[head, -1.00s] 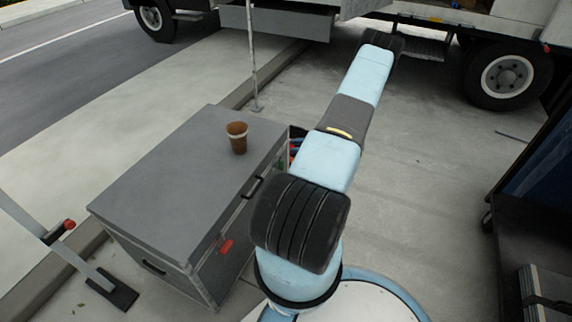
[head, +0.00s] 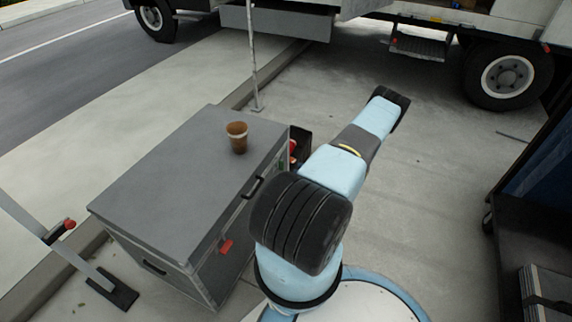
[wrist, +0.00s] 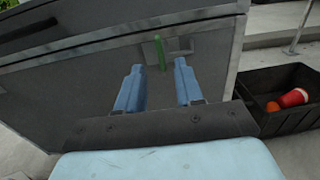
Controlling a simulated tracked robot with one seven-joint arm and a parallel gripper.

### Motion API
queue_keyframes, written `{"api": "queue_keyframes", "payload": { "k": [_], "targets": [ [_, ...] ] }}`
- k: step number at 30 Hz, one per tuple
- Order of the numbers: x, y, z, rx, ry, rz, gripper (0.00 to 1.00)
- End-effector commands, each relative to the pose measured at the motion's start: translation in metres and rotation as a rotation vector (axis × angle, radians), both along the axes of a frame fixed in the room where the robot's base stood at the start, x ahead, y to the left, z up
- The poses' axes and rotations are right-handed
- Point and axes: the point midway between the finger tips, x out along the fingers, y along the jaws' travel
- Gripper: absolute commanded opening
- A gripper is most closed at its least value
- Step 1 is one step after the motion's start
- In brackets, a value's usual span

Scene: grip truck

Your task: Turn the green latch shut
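The green latch (wrist: 160,52) is a narrow bar on the front face of the grey case (wrist: 85,85), just under the lid seam. It stands about upright in the wrist view. My gripper (wrist: 158,65) is open and empty, with its two blue fingers pointing at the case front. The latch shows between and just beyond the fingertips; I see no contact. In the head view the case (head: 160,190) stands left of my arm, and a small bit of green latch (head: 279,163) shows on its front.
A brown cup (head: 237,137) stands on the case lid. A red latch (head: 226,247) and a black handle (head: 251,187) are on the case front. A black bin (wrist: 285,122) with red and orange items sits beside the case. A truck (head: 505,75) stands behind; pavement right of my arm is clear.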

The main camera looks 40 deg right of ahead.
Motion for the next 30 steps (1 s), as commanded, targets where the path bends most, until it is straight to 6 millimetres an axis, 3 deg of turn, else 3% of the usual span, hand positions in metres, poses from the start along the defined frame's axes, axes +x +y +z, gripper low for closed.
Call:
{"api": "queue_keyframes", "payload": {
  "k": [9,15,28,30],
  "targets": [
    [0.051,0.022,0.0,0.0,-0.001,0.002,0.36],
    [0.072,0.03,0.0,0.0,0.001,0.001,0.36],
    [0.08,0.033,0.0,0.001,0.001,-0.001,0.36],
    [0.08,0.033,0.0,0.001,0.001,-0.001,0.31]
  ]
}}
